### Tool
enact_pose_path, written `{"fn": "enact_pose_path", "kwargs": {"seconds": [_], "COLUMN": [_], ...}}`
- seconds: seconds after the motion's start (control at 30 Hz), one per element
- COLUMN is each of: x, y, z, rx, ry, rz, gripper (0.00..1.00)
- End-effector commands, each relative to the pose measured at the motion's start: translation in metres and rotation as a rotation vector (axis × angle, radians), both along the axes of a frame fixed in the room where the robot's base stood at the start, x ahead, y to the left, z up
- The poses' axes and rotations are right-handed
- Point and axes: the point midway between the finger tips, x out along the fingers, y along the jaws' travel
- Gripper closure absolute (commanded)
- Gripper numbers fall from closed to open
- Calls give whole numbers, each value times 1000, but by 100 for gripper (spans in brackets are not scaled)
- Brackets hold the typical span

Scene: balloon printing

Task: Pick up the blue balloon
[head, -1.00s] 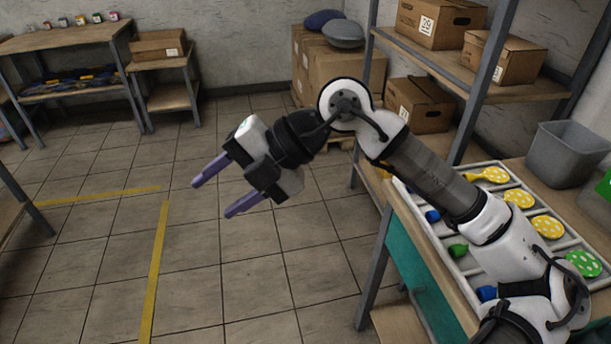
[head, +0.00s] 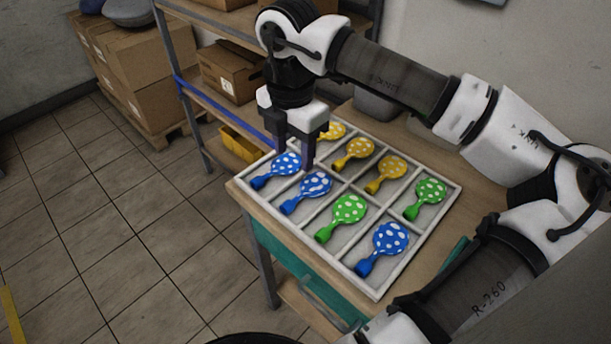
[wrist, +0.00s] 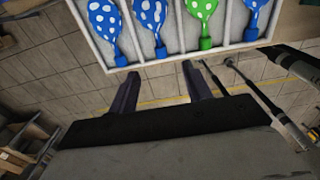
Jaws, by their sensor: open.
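Three blue balloons with white dots lie in the front row of a white divided tray (head: 368,286). One is the far-left balloon (head: 286,163), one is beside it (head: 316,184), and one is at the near right end (head: 389,239). My gripper (head: 294,160) is open and empty, pointing down over the far-left end of the tray. In the wrist view, the gripper (wrist: 163,80) has its fingers apart, with the blue balloons (wrist: 104,20) beyond the fingertips. The fingers partly cover the far end of the tray in the head view.
Green balloons (head: 349,209) and yellow balloons (head: 386,170) fill the other compartments. The tray lies on a wooden table with a teal drawer (head: 300,272). A metal shelf with cardboard boxes (head: 229,72) stands close behind. The floor (head: 130,215) at left is clear.

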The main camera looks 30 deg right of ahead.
Motion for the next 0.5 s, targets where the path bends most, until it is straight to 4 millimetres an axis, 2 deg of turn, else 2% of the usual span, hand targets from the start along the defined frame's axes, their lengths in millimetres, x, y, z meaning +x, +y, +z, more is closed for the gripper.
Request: {"fn": "enact_pose_path", "kwargs": {"seconds": [0.3,0.5], "x": [-1,0], "y": [2,2], "z": [-57,-79], "rx": [5,3], "ry": [3,1], "rz": [3,2], "gripper": [51,51]}}
